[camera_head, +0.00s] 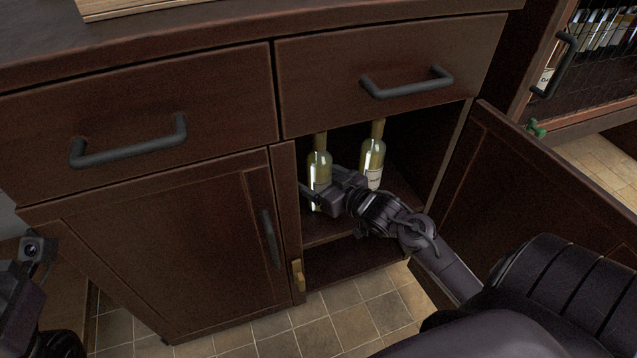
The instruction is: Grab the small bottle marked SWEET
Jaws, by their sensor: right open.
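Two pale yellow-green bottles stand upright on a shelf inside the open cabinet: a left bottle (319,160) and a right bottle (373,152) with a white label. The label text is too small to read, so I cannot tell which is marked SWEET. My right gripper (312,193) is open and reaches into the cabinet in front of the left bottle, hiding part of its lower body. I cannot tell whether the fingers are around it. My left gripper is at the far left edge, only partly in view; its fingertips do not show clearly.
The right cabinet door (520,200) stands open beside my right arm. The left door (165,255) is shut, and both drawers above (390,65) are closed. A wine rack with several bottles (605,30) is at the upper right. Tiled floor (350,318) lies below.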

